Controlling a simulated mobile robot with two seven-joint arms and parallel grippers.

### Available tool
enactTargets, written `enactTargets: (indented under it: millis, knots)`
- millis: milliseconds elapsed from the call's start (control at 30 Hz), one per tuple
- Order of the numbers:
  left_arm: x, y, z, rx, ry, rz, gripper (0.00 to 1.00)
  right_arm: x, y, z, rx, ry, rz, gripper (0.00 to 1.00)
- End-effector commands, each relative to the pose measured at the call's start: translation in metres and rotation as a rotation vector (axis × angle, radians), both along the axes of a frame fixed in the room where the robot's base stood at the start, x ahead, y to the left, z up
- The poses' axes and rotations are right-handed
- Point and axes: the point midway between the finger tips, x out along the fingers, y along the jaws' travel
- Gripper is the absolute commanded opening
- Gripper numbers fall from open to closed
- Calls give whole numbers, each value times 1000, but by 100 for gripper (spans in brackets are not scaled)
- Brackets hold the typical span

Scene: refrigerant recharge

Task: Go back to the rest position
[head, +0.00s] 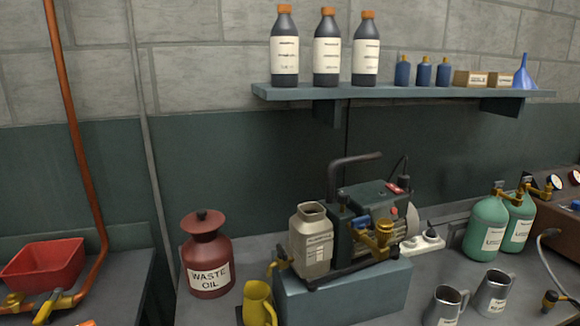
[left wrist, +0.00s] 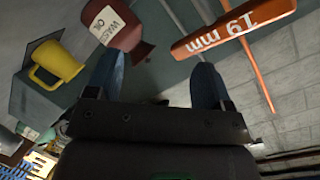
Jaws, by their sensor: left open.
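My left gripper (left wrist: 157,82) shows in the left wrist view with its two blue fingers spread apart and nothing between them. Beyond the fingers are the red waste oil can (left wrist: 125,35) and, to its left, a yellow jug (left wrist: 55,65). Neither gripper shows in the head view. My right gripper is in neither view.
In the head view the bench carries the waste oil can (head: 207,262), yellow jug (head: 259,303), pump (head: 370,215), green cylinders (head: 487,228) and two metal jugs (head: 493,292). A shelf (head: 400,93) holds bottles. A red bin (head: 42,264) and copper pipe (head: 80,140) are left.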

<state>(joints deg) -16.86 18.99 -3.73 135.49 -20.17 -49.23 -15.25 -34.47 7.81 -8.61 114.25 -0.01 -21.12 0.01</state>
Motion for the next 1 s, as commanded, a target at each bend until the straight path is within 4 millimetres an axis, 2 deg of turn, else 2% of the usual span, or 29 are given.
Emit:
enactTargets:
  millis: [33, 100, 200, 300, 500, 833, 1000]
  knots:
    - [-19, -3, -22, -95, 87, 49, 74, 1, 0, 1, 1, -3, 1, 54]
    - [-44, -8, -47, -216, 202, 115, 74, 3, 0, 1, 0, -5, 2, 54]
    - [-76, -18, -74, -351, 340, 194, 74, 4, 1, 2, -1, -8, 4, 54]
    - [-101, -27, -90, -443, 443, 253, 74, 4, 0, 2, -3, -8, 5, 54]
    - [-141, -45, -110, -575, 602, 338, 74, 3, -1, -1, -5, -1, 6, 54]
    - [-191, -68, -125, -719, 795, 441, 74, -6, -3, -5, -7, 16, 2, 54]
    - [-179, -67, -139, -719, 749, 415, 74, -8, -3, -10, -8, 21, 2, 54]
